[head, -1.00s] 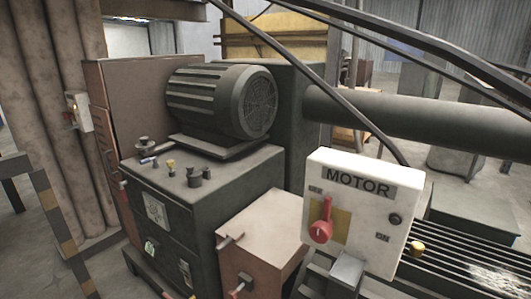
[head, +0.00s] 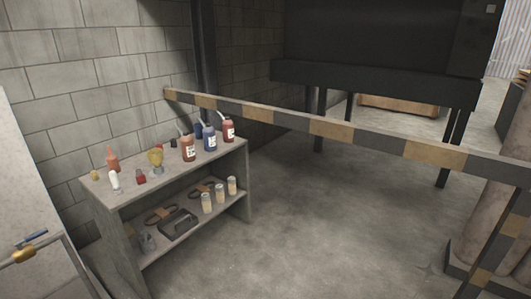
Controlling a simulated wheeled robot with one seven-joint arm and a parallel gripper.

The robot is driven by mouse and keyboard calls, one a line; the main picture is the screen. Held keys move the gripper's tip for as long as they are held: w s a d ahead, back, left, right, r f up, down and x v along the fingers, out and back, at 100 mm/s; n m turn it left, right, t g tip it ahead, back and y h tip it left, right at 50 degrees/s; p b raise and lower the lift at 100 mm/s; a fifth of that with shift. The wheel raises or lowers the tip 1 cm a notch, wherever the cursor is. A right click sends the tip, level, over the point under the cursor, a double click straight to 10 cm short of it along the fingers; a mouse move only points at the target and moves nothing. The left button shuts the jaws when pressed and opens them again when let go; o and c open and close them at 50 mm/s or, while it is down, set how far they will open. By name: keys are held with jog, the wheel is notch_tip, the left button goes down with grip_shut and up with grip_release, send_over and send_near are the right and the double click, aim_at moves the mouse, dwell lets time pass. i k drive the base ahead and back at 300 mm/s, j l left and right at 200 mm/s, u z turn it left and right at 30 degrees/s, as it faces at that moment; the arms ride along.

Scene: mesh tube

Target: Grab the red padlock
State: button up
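A small red item that looks like the red padlock (head: 140,178) sits on the top board of a grey shelf unit (head: 196,168) at the left. It stands between a small white bottle (head: 115,181) and a yellow item (head: 156,158). It is small in the picture, so its shackle is hard to make out. Another bit of red shows behind the yellow item, too small to name. My gripper is not in view.
Several bottles, including a blue one (head: 209,138), stand along the shelf top. The lower board holds a dark tray-like item (head: 179,224) and pale jars. A striped barrier rail (head: 330,128) runs behind the shelf. The floor (head: 310,235) to its right is clear.

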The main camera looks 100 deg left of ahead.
aim_at(140, 178)
jog(key=u, duration=3.65)
jog(key=i+l+u, duration=0.35)
jog(key=i+l, duration=0.7)
